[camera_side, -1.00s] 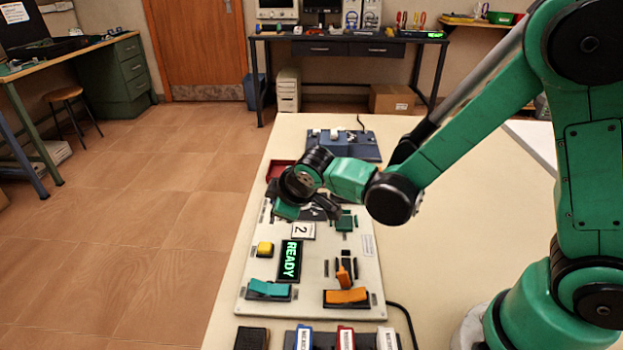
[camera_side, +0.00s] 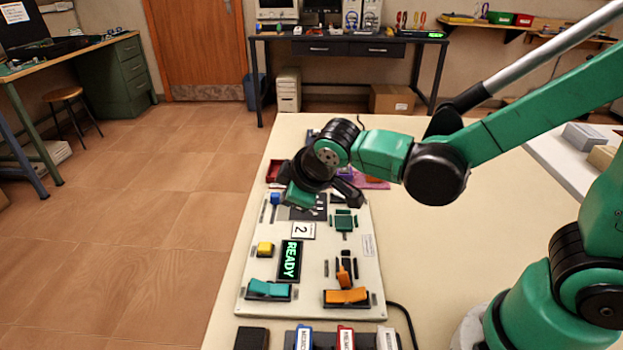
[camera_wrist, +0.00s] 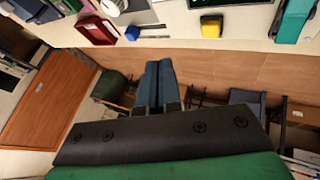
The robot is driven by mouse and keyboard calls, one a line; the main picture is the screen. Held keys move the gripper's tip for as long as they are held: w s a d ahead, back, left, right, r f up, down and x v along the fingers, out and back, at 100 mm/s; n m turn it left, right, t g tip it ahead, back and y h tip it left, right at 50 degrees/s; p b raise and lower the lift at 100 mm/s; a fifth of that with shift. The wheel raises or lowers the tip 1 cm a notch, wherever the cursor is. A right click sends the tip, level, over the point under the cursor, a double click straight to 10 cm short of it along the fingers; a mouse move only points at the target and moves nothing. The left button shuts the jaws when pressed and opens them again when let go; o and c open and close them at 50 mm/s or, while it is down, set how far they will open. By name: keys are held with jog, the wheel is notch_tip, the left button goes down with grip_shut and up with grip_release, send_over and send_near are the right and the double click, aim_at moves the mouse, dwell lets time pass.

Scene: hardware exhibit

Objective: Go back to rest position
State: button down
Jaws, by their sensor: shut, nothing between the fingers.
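My gripper (camera_wrist: 158,70) is shut and empty; its two blue-grey fingers lie together in the wrist view. In the side view, my dark wrist and green housing hang above the far end of the pale panel board (camera_side: 215,315), apart from its parts, and the fingers are hard to make out. The board carries a lit READY display (camera_side: 290,261), a yellow button (camera_side: 265,249), a teal rocker (camera_side: 269,288), an orange rocker (camera_side: 346,296), a blue knob (camera_side: 275,199) and a green square part (camera_side: 344,223). My wrist and housing hide some of the table behind the board.
A red tray (camera_side: 274,172) lies beyond the board at left, with a pink item (camera_side: 372,183) to the right. Labelled bins (camera_side: 345,339) stand at the near edge. The table right of the board is largely clear.

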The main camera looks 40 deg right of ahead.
jog(key=s+d+r+m, duration=0.4)
jog(key=s+d+m, duration=0.2)
jog(key=s+m, duration=0.1)
jog(key=shift+s+d+m+y, duration=0.3)
jog(key=shift+s+d+y, duration=0.1)
jog(key=shift+s, duration=0.45)
jog(key=shift+a, duration=0.1)
dwell(0.6)
